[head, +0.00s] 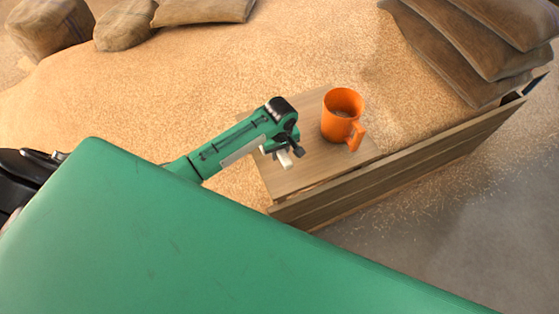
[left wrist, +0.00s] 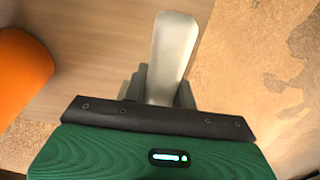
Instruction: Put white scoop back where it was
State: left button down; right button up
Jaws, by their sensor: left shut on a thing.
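My left gripper (head: 286,149) is shut on the white scoop (head: 285,160), over the wooden board. In the left wrist view, the scoop (left wrist: 173,50) points away from the fingers (left wrist: 160,90), its pale end over the wood. Whether the scoop touches the board cannot be told. My right gripper is not in view.
The wooden board (head: 295,178) sits at the corner of a plank-walled bin (head: 400,172) full of grain (head: 200,75). Brown sacks (head: 470,40) are stacked at the upper right, and more sacks (head: 125,25) lie at the upper left. Bare floor (head: 460,230) is at the lower right.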

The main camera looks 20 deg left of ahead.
aim_at(280, 169)
pick_arm(q)
notch_tip(280, 169, down, 7)
jog(key=shift+f, duration=0.2)
dwell(0.4)
jog(key=c, duration=1.1)
grip_release()
jog(key=shift+f, duration=0.1)
notch_tip(280, 169, up, 12)
jog(key=shift+d+r, duration=0.1)
jog(key=shift+r, duration=0.05)
